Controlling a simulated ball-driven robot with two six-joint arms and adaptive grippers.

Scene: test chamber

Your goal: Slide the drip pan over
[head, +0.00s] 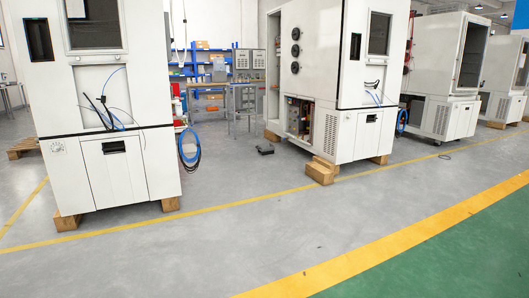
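I cannot make out a drip pan in the head view. A small dark object (265,150) lies on the grey floor between the two nearest white cabinets, too small to identify. Neither of my grippers is in view.
A white test cabinet (70,185) stands at the left on wooden blocks (67,221). Another white cabinet (345,135) stands right of centre, with a wooden block (320,171) at its corner. More cabinets (440,118) stand at the right. The grey floor (200,250) in front is clear.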

